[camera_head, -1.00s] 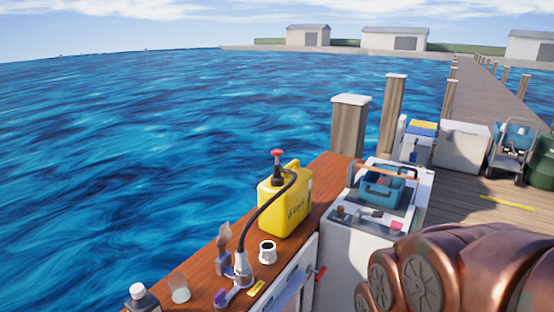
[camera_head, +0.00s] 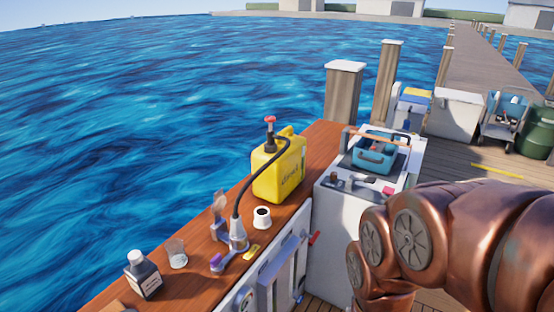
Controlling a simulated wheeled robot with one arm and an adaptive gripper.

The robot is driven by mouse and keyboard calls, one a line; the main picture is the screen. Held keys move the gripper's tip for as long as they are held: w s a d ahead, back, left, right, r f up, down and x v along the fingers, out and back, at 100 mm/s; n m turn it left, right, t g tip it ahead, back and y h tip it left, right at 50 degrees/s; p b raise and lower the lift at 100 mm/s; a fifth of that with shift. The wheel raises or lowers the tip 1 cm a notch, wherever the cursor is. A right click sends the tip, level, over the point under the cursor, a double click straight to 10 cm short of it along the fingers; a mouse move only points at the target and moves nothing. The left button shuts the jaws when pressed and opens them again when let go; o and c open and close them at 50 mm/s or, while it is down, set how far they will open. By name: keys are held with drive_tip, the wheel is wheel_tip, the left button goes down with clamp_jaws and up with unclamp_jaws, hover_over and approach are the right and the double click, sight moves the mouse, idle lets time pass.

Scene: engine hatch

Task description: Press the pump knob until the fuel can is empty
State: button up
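The yellow fuel can (camera_head: 278,172) stands upright on the wooden ledge. The red pump knob (camera_head: 270,119) sits on top of a dark pump at the can's left side. A black hose (camera_head: 239,188) runs from the pump down to a grey fitting (camera_head: 238,236) on the ledge. The fuel level inside the can cannot be seen. My copper-coloured arm fills the lower right, apart from the can. My gripper is outside the view.
A white cup (camera_head: 262,217), a clear glass (camera_head: 177,253) and a dark bottle (camera_head: 143,275) stand on the ledge. A blue toolbox (camera_head: 374,156) sits on the white unit right of the can. Wooden posts (camera_head: 343,93) rise behind. Water lies left.

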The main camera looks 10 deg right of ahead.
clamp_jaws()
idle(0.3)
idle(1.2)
